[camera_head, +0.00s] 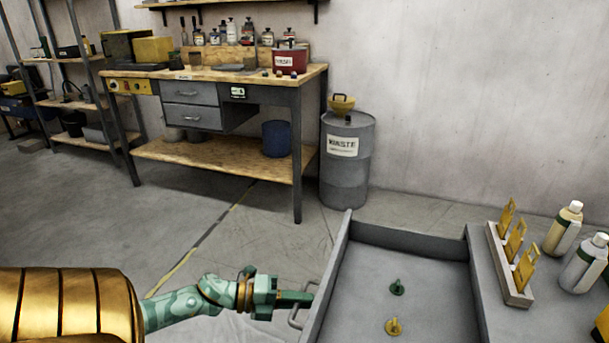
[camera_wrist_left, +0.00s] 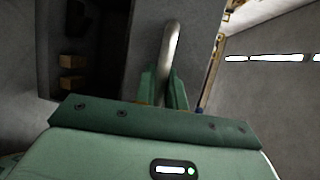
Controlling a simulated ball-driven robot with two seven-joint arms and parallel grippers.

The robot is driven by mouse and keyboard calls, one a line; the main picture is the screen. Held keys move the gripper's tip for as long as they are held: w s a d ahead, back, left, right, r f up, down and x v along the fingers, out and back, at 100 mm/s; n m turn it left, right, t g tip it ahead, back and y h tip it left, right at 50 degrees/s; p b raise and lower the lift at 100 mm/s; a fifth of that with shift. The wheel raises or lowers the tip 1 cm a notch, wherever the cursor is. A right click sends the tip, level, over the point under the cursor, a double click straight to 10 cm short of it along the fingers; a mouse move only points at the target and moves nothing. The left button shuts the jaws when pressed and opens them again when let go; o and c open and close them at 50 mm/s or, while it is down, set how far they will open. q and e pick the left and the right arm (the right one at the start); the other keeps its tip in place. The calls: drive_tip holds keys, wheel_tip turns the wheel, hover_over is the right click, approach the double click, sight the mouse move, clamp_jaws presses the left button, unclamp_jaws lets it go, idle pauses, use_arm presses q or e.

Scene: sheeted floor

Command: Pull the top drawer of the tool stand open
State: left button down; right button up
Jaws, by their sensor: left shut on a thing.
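The tool stand (camera_head: 487,285) is at the lower right in the head view. Its drawer (camera_head: 430,245) stands out to the left, and its grey inside shows from above. A green piece (camera_head: 397,287) and a yellow piece (camera_head: 394,327) are in it. The metal handle (camera_head: 297,318) is on the drawer's left face. My left gripper (camera_head: 305,298) is shut on this handle. In the left wrist view the handle (camera_wrist_left: 172,45) runs between the two fingers of my left gripper (camera_wrist_left: 164,88). My right gripper is not in view.
A wooden rack with yellow tags (camera_head: 515,265) and pale bottles (camera_head: 563,228) stand on the stand's top. A grey drum (camera_head: 346,165) and a workbench (camera_head: 298,150) are at the back. The floor (camera_head: 240,250) between bench and gripper is clear.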

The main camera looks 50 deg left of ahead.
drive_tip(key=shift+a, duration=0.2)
use_arm(q)
drive_tip(key=c, duration=1.5)
unclamp_jaws()
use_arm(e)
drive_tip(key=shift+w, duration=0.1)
use_arm(q)
drive_tip(key=shift+o, duration=0.2)
drive_tip(key=shift+s+a, duration=0.1)
drive_tip(key=shift+s, duration=0.05)
drive_tip(key=p+v, duration=0.4)
drive_tip(key=v, duration=1.2)
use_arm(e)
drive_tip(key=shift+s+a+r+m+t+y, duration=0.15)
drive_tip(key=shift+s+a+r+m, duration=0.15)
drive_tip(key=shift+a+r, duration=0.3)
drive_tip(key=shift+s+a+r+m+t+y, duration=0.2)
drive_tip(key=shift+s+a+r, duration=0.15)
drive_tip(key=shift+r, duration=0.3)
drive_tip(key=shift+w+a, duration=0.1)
